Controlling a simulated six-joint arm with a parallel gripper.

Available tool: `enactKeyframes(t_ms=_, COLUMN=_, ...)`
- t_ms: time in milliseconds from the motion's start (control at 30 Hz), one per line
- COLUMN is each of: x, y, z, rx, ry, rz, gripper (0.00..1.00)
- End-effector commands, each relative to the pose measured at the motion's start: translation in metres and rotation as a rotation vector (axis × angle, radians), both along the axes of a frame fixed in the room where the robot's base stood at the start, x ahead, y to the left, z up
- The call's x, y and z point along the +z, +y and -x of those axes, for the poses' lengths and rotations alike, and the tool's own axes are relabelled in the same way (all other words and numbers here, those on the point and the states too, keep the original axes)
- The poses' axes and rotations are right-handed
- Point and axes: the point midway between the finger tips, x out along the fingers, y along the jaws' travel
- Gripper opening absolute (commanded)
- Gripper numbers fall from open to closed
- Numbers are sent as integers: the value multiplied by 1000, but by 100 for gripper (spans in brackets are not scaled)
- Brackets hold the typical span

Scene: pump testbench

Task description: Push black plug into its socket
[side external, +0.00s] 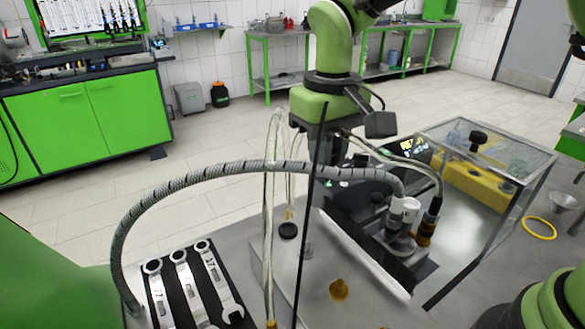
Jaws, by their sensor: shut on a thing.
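My gripper (324,152) points down in the middle of the picture, above the bench and beside the dark pump unit. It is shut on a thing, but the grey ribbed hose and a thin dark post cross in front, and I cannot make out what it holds. A black round piece (288,231) is low on the bench, left of the post, below a clear tube. A black connector (435,206) with a cable stands above an amber-brown fitting (426,234) at the pump. I cannot tell for certain which black part is the plug, nor see its socket clearly.
The grey ribbed hose (215,174) arches across the front to the pump. Clear tubes (270,215) hang before my gripper. Wrenches lie on a black mat (188,285) at front left. A glass-walled box (530,165), a yellow ring (539,228) and a metal cup (562,202) are right.

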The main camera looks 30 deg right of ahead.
Motion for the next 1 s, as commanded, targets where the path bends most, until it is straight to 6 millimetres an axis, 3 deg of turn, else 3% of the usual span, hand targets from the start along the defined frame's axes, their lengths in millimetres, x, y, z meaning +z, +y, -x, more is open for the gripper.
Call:
enactKeyframes(t_ms=33, x=0, y=-21, z=7, rx=-11, ry=3, rz=0, gripper=0)
enactKeyframes(t_ms=200, x=-3, y=-75, z=35, rx=-9, ry=1, rz=-1, gripper=0)
enactKeyframes(t_ms=400, x=-8, y=-110, z=66, rx=-8, ry=-1, rz=-3, gripper=0)
enactKeyframes(t_ms=600, x=-15, y=-120, z=78, rx=-5, ry=0, rz=-4, gripper=0)
enactKeyframes(t_ms=1000, x=-47, y=-119, z=78, rx=-4, ry=1, rz=-4, gripper=0)
